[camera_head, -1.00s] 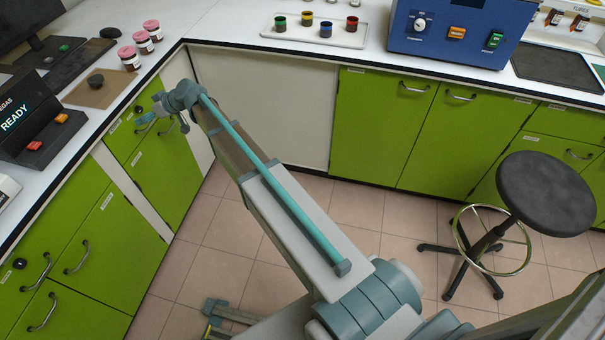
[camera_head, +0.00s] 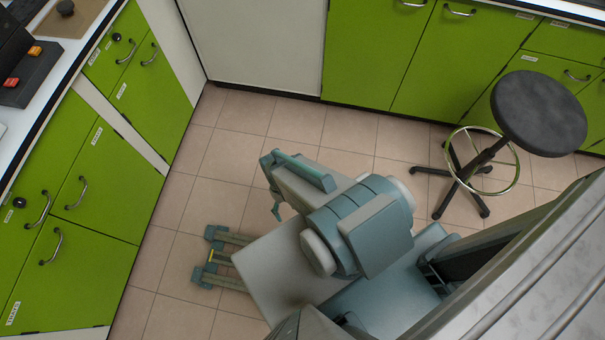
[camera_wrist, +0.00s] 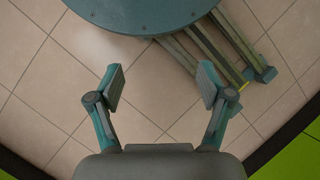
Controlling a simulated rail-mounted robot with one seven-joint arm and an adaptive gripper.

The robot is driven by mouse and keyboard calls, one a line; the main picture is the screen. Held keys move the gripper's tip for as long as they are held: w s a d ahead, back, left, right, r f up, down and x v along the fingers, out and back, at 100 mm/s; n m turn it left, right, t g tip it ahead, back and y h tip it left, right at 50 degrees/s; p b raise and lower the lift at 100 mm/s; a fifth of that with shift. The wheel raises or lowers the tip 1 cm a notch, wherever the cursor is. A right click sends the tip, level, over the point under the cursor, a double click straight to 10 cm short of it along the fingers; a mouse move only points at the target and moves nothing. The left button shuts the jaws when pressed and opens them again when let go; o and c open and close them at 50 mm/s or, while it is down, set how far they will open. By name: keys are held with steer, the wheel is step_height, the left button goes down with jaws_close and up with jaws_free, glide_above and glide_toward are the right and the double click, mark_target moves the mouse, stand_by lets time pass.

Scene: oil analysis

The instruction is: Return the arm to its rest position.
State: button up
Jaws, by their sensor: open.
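My arm is folded in close over my base in the head view, above the tiled floor (camera_head: 240,130). Part of what looks like my gripper (camera_head: 277,203) hangs below the folded links there; the rest is hidden behind them. In the wrist view my gripper (camera_wrist: 161,84) is open, its two fingers wide apart with nothing between them. It faces down at the bare floor tiles, with a round part of my own body at the top of the picture.
Green cabinets (camera_head: 98,195) line the left, and more (camera_head: 375,55) stand along the back beside a pale panel (camera_head: 258,45). A black stool (camera_head: 538,112) stands at the right, apart from my arm. Bare floor lies between the cabinets and my arm.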

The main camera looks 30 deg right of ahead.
steer(key=s+d+g, duration=0.1)
steer(key=s, duration=0.5)
steer(key=shift+s+d+r+h, duration=0.15)
steer(key=shift+d+r+h, duration=0.1)
steer(key=shift+d+h, duration=0.15)
steer(key=shift+r+p, duration=0.65)
